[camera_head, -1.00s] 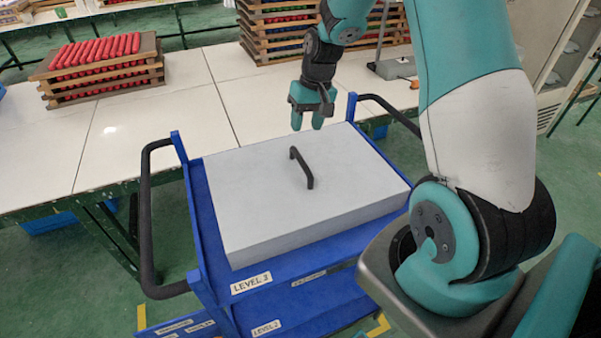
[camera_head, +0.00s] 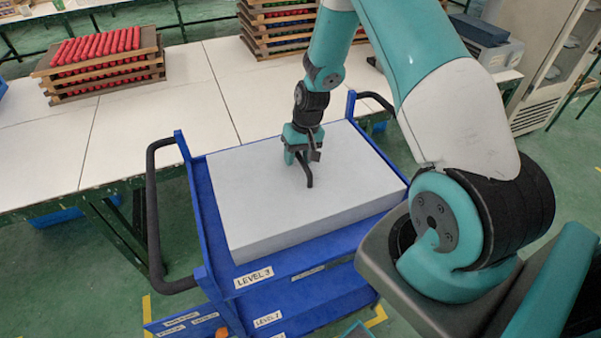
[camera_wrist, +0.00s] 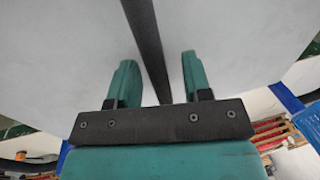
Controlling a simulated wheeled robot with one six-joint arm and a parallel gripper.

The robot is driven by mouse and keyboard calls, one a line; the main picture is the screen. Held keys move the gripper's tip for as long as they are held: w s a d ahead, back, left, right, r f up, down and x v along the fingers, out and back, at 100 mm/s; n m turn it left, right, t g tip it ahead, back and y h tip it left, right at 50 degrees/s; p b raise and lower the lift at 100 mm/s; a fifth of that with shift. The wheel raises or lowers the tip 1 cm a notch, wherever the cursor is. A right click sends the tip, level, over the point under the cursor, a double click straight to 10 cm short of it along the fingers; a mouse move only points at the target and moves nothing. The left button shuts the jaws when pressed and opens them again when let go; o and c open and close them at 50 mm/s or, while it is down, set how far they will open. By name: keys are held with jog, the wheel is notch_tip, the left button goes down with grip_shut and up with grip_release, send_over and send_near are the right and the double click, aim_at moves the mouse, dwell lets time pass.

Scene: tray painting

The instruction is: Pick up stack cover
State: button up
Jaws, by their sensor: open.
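The stack cover (camera_head: 255,205) is a large light-grey box-shaped lid with a black bar handle (camera_head: 309,175) on top. It sits on the top level of a blue cart (camera_head: 208,215). My gripper (camera_head: 299,163) is over the middle of the cover at the handle, pointing down, and hides part of the handle. In the wrist view, the two teal fingers of my gripper (camera_wrist: 155,85) stand apart, with the black handle (camera_wrist: 146,45) running between them. A gap shows on both sides of the handle, and the pale cover (camera_wrist: 65,60) fills the background.
A white-topped table (camera_head: 130,135) stands behind the cart. It carries a stack of wooden trays with red pieces (camera_head: 100,65) at left and another tray stack (camera_head: 270,30) at the back. The cart's black side rails (camera_head: 152,220) stick out at its ends.

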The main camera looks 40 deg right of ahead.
grip_shut()
dwell(1.3)
